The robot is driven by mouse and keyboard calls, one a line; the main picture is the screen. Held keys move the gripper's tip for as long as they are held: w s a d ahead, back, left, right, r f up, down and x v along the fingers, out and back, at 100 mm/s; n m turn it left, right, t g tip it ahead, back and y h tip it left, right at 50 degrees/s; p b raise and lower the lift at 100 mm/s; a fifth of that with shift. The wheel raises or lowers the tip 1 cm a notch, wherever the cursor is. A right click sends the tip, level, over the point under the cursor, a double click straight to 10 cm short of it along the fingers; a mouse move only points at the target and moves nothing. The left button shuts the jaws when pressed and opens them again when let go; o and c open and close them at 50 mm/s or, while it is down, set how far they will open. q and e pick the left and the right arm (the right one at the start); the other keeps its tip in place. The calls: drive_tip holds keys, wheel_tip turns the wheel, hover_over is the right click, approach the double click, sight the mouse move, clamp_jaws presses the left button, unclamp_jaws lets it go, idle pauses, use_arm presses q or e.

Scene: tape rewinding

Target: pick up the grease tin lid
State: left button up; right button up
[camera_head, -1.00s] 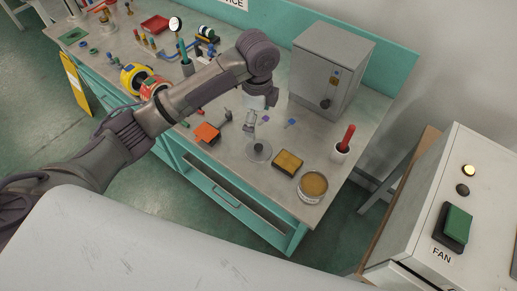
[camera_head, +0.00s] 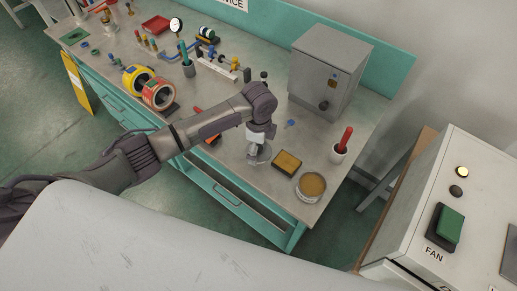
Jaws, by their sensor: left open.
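The grease tin lid (camera_head: 264,155) is a flat grey disc lying on the workbench near its front edge, partly hidden by my left gripper. My left gripper (camera_head: 254,159) points down right over the lid, with its fingertips at or just above it. It is open; I cannot tell whether the fingers touch the lid. The open grease tin (camera_head: 312,185), round with yellow-brown grease inside, stands at the bench's front right corner. My right gripper is not in view.
A yellow-topped block (camera_head: 287,163) lies between lid and tin. A grey cabinet (camera_head: 325,72) stands behind, and a cup with a red handle (camera_head: 340,151) stands at right. Tape rolls (camera_head: 158,94) and tools fill the left of the bench (camera_head: 225,172).

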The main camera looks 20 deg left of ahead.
use_arm(q)
drive_tip(key=shift+s, duration=0.15)
drive_tip(key=c, duration=1.7)
drive_tip(key=shift+f, duration=0.1)
drive_tip(key=shift+c, duration=0.4)
